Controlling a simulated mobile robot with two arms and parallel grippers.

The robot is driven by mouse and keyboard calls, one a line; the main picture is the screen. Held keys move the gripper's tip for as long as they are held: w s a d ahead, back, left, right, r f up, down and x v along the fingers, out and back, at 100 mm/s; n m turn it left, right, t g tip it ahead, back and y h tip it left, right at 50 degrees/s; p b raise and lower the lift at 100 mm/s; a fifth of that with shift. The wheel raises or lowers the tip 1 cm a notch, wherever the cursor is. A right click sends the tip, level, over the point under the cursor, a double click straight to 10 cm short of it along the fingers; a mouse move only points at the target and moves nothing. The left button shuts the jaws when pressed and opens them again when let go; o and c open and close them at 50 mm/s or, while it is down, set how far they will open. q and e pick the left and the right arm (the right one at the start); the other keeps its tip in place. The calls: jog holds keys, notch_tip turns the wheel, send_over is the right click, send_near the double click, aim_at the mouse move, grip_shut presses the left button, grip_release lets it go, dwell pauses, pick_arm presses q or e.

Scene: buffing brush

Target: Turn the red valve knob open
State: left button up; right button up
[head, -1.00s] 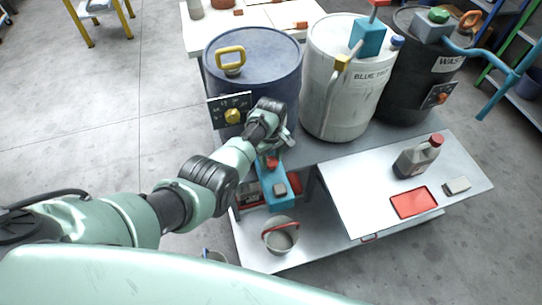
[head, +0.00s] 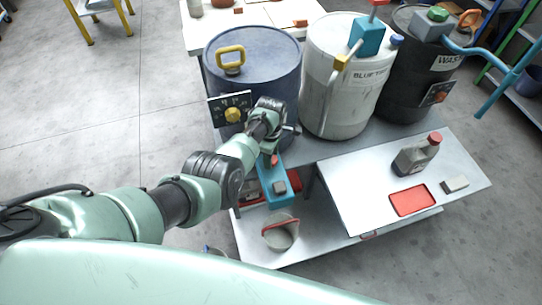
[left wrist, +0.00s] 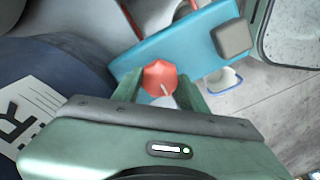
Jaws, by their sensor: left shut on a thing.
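The red valve knob (head: 272,161) shows as a small red spot just below my left gripper, at the front of the dark blue drum (head: 262,60). In the left wrist view the red knob (left wrist: 160,76) sits between the two green fingers of my left gripper (left wrist: 160,92), which is shut on it. Behind the knob is a light blue body (left wrist: 185,50) with a grey block (left wrist: 233,38). In the head view my wrist hides most of the knob and its mounting. My right gripper is not in view.
A white drum (head: 335,105) and a black drum (head: 400,90) stand to the right on the bench. A grey bucket (head: 281,236) stands on the low shelf. A grey bottle (head: 415,156) and a red tray (head: 412,200) are on the side table.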

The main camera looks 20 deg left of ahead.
pick_arm(q)
jog(key=shift+a, duration=0.1)
dwell(0.3)
jog(key=o, duration=1.4)
jog(key=shift+c, duration=0.2)
notch_tip(320, 180, up, 6)
jog(key=shift+r+p, duration=0.2)
jog(key=shift+p, duration=1)
jog(key=shift+r, duration=0.7)
